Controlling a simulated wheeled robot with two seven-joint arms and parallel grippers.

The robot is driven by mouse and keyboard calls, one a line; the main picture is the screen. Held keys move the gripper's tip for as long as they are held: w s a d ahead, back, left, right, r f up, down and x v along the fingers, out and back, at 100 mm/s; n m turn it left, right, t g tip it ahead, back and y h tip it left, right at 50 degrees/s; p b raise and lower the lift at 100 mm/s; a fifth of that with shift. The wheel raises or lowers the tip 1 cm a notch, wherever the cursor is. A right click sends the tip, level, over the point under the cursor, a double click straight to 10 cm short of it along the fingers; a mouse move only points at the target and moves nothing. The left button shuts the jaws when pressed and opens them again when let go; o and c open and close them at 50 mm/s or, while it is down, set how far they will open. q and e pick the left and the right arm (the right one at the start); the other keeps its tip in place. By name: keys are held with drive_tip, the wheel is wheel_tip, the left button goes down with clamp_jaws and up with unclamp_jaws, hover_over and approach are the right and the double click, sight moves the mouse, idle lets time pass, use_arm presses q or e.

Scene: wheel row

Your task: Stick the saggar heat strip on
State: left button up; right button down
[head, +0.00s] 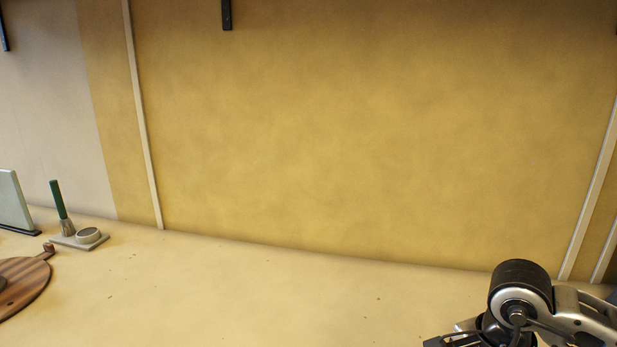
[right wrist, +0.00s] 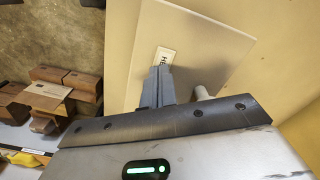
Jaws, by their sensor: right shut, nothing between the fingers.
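In the right wrist view my right gripper (right wrist: 158,72) is shut and empty. Its fingertips are at the near end of a small white strip (right wrist: 164,57) with dark lettering, of which only the first letters can be read. The strip appears to lie flat against a beige slab-like face (right wrist: 205,50), which may be the saggar; how firmly it sticks cannot be told. The fingertips cover the strip's lower end. In the head view my right arm shows at the bottom right, and neither the strip nor the saggar shows there. My left gripper is not in view.
In the right wrist view a pale round peg (right wrist: 202,93) stands beside the fingers, and brown blocks (right wrist: 75,82) sit at the left. In the head view a small holder (head: 88,237) with a green-handled tool and a round wooden board (head: 25,280) are at the left. The middle counter is clear.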

drive_tip(key=shift+f, duration=0.1)
drive_tip(key=shift+r+p, duration=1.9)
drive_tip(key=shift+r, duration=1.2)
